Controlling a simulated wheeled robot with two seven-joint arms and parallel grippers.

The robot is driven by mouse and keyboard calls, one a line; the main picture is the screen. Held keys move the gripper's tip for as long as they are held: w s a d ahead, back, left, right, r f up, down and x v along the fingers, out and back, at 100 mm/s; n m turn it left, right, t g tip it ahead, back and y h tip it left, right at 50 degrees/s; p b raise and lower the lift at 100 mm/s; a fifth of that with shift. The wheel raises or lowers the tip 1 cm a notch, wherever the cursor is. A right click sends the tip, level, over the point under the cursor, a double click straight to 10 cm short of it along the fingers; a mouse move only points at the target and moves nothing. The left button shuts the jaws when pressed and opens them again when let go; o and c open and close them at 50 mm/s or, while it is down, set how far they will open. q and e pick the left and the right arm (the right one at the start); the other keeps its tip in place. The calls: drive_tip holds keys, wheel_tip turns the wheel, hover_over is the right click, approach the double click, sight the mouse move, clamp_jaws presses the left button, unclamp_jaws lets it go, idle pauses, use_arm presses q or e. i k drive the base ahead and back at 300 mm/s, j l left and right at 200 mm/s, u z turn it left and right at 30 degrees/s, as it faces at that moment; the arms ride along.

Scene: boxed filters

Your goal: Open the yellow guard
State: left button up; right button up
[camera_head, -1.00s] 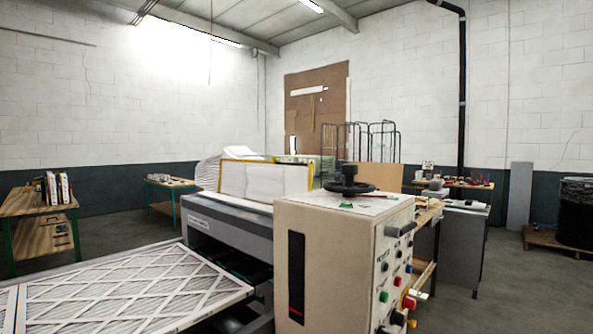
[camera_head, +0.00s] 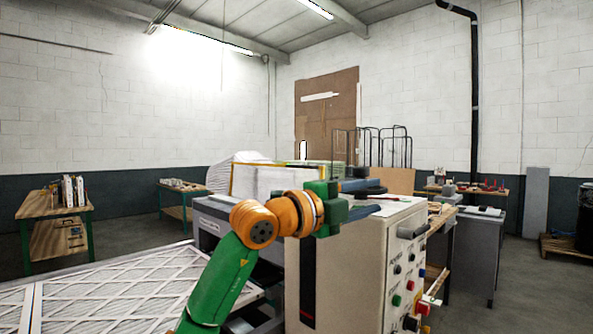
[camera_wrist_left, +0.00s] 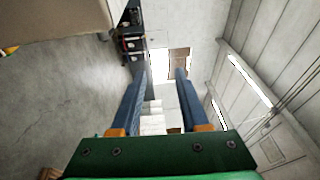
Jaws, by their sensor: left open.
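The yellow guard (camera_head: 231,180) shows in the head view as a thin yellow frame standing on top of the grey machine, around a white stack. Its lower right part is hidden behind my left arm. My left gripper (camera_head: 372,199) is at the right of the guard, apart from it in the picture, in front of the control cabinet's top. Its two dark blue fingers are apart and point right, with nothing between them. In the left wrist view the open fingers (camera_wrist_left: 162,74) are also empty, and I cannot make out the guard there. My right gripper is out of view.
A white filter panel with a lattice (camera_head: 110,285) lies at the front left. A bench (camera_head: 50,208) stands far left. Open floor lies at the right.

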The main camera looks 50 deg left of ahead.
sight(321, 168)
drive_tip(key=i+j+u, duration=0.1)
drive_tip(key=i+j, duration=0.15)
drive_tip(key=j, duration=0.25)
drive_tip(key=i+j+u, duration=0.1)
drive_tip(key=i+j, duration=0.2)
drive_tip(key=j, duration=0.2)
drive_tip(key=i+j, duration=0.25)
drive_tip(key=j, duration=0.25)
drive_tip(key=i+j+u, duration=0.15)
drive_tip(key=i+j, duration=0.15)
drive_tip(key=j, duration=0.15)
